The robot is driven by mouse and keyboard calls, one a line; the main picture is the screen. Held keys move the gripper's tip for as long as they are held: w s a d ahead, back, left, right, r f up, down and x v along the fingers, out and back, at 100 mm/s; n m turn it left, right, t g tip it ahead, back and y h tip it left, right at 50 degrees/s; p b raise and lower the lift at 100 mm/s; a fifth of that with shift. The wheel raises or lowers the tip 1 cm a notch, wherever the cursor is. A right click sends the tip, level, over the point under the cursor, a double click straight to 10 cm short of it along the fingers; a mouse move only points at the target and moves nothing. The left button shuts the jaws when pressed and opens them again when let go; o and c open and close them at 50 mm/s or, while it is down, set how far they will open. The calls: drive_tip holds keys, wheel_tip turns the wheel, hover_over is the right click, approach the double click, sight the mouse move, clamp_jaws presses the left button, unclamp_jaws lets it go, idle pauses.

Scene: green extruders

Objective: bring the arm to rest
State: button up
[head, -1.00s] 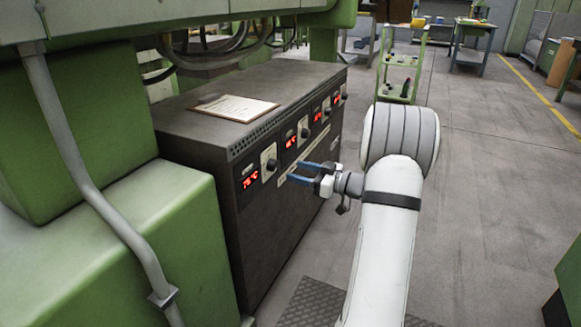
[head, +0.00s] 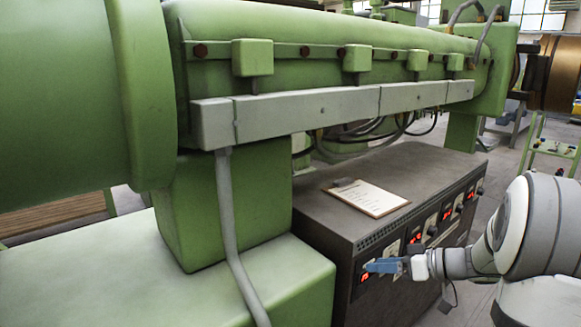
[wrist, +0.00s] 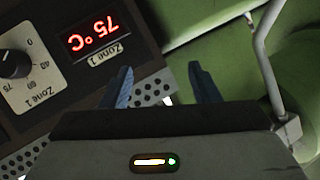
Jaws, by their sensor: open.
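My gripper (head: 384,266) shows at the lower right of the head view, in front of the near end of the dark control cabinet's front panel. Its blue fingers partly cover the area by the nearest red display. In the wrist view my gripper (wrist: 164,82) is open, with two blue fingers apart and nothing between them. The Zone 1 display (wrist: 90,38) reads 75 °C upside down, and a black knob (wrist: 14,64) is left of it. I cannot tell whether the fingers touch the panel.
The dark cabinet (head: 300,205) carries a clipboard (head: 366,197) on top. A large green extruder (head: 300,30) with a grey duct (head: 330,107) spans above. A grey pipe (head: 232,230) runs down the green base. A green cart (head: 552,147) stands at far right.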

drive_tip(key=s+a+r+m+g+h+p, duration=0.1)
drive_tip(key=s+a+r+g+h+p, duration=0.15)
drive_tip(key=s+a+r+p, duration=0.35)
drive_tip(key=s+a+r+m+g+h+p, duration=0.2)
drive_tip(key=s+a+r+g+p, duration=0.15)
drive_tip(key=s+r+p, duration=0.4)
drive_tip(key=s+d+r+m+t+h+p, duration=0.1)
drive_tip(key=s+d+r+m+h+p, duration=0.1)
drive_tip(key=s+r+h+p, duration=0.5)
drive_tip(key=s+r+m+p, duration=0.1)
drive_tip(key=s+r+p, duration=0.2)
drive_tip(key=r+p, duration=0.3)
drive_tip(key=shift+r+m, duration=0.4)
drive_tip(key=shift+r, duration=0.35)
drive_tip(key=shift+c, duration=0.5)
drive_tip(key=shift+c, duration=1.4)
drive_tip(key=shift+d, duration=0.15)
drive_tip(key=shift+c, duration=0.3)
